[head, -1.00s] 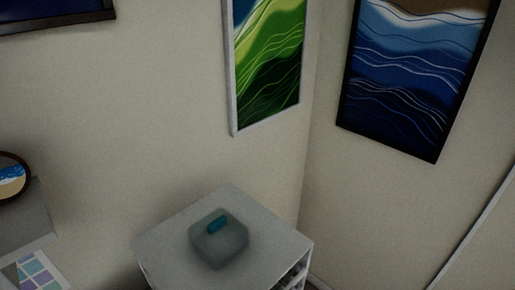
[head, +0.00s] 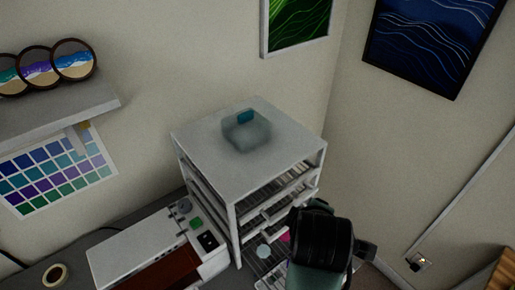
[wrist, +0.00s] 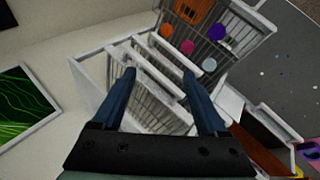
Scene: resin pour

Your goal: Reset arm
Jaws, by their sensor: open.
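My gripper (wrist: 158,76) is open in the wrist view, its two blue fingers spread apart with nothing between them. Behind the fingers is a white rack (wrist: 146,62) with wire shelves. One lower shelf sticks out and carries an orange piece (wrist: 194,10) and several round coloured discs. In the head view my dark arm is at the lower right, in front of the rack (head: 245,190), and the gripper's fingers cannot be made out there.
A wall shelf (head: 60,121) holds round framed pieces.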

